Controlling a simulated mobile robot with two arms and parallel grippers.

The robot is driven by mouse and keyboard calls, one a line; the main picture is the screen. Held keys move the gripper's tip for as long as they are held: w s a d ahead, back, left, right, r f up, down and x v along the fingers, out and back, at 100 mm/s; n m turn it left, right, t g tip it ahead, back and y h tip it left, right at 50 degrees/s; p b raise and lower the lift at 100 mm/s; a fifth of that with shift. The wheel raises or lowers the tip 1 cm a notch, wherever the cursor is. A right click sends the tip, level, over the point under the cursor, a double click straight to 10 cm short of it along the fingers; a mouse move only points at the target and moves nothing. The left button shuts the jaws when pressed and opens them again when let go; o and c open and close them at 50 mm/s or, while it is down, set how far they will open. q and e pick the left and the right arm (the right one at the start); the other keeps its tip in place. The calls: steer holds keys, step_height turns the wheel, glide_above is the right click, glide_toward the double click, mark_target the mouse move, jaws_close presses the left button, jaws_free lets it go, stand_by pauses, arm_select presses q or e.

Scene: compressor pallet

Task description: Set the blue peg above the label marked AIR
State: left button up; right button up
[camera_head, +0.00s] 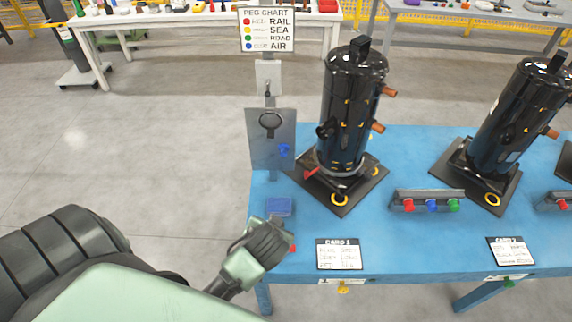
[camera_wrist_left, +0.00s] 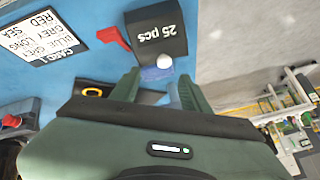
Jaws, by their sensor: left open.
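A blue peg (camera_head: 432,206) sits between a red and a green peg in the grey rack (camera_head: 410,196) on the blue table. The label AIR (camera_head: 278,46) is the bottom line of the peg chart, beside a blue dot. My left gripper (camera_head: 268,238) is over the table's left front corner, well left of the rack. In the wrist view its fingers (camera_wrist_left: 158,92) are apart, with a blue piece (camera_wrist_left: 155,73) just beyond them; I cannot tell what it is. My right gripper is not in view.
Two black compressors (camera_head: 352,110) (camera_head: 520,115) stand on dark plates. Card 1 (camera_head: 339,254) lies near the table's front edge. A grey panel (camera_head: 271,140) stands at the left. The wrist view shows a dark box marked 25 pcs (camera_wrist_left: 157,30) and a red piece (camera_wrist_left: 115,38).

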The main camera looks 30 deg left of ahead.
arm_select(q)
steer(key=w+a+r+n+t+y, duration=0.1)
steer(key=w+a+r+t+y, duration=0.15)
steer(key=w, duration=0.45)
steer(key=n+t+y, duration=0.1)
steer(key=t+y, duration=0.1)
glide_toward(284, 153)
steer(key=w+a, duration=0.1)
steer(key=w, duration=0.1)
steer(key=x, duration=0.2)
steer(key=p+x, duration=0.1)
steer(key=x, duration=0.4)
steer(key=shift+s+a+f, duration=0.1)
steer(key=shift+a+f, duration=0.15)
steer(key=shift+f, duration=0.25)
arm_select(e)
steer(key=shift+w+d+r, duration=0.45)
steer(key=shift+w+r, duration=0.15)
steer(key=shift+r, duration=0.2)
arm_select(q)
jaws_close()
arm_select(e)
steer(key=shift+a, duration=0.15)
